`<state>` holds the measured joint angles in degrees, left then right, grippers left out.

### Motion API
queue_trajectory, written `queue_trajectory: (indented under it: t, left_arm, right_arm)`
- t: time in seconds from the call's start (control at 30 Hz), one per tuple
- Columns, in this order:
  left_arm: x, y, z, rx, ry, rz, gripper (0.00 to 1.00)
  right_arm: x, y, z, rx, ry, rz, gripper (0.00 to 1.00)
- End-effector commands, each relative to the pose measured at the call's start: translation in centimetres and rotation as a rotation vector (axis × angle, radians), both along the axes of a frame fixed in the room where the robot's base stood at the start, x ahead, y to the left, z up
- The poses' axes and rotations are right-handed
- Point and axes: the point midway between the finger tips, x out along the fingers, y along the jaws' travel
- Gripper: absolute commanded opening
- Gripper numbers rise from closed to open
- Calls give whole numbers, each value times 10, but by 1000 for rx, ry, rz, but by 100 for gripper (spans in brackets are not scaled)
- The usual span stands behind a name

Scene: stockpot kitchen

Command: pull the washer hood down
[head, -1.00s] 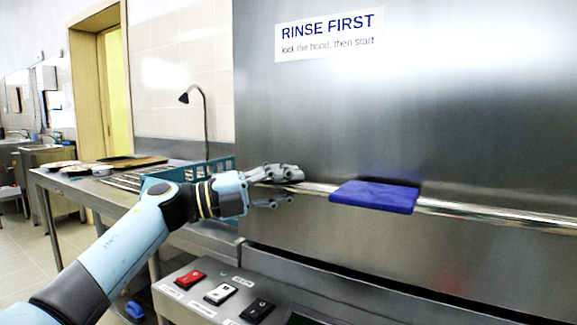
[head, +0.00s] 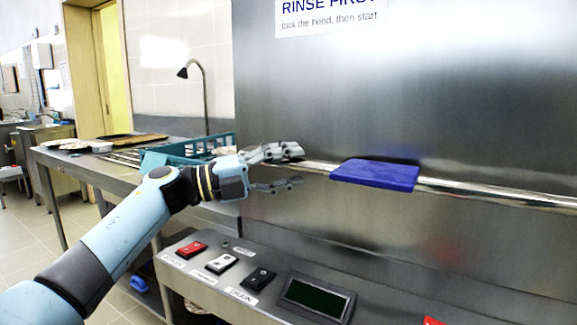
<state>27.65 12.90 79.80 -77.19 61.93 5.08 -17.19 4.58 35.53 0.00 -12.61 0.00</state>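The washer hood (head: 480,110) is a large brushed steel panel filling the right of the head view. A shiny horizontal handle bar (head: 480,190) runs across its lower part, with a blue pad (head: 375,175) on it. My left gripper (head: 298,167) is at the bar's left end, left of the blue pad. Its fingers are apart, one above and one below the level of the bar. I cannot tell whether they touch it. My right gripper is out of view.
Below the hood is a control panel (head: 265,305) with red, white and black switches and a dark display (head: 316,297). A teal rack (head: 185,152) and trays stand on the steel counter (head: 75,160) at left.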

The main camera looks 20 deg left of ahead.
Motion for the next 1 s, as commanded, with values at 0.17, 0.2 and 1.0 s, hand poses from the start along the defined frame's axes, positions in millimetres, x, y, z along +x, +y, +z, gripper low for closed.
queue_trajectory:
  t: [0.17,0.2,1.0]
  left_arm:
    - [-1,3,1,-1,-2,1,46]
    - [-3,6,1,-1,-2,1,46]
    - [-59,104,-16,0,0,0,46]
  right_arm:
    - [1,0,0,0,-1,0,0]
    - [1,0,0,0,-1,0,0]
    - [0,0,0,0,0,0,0]
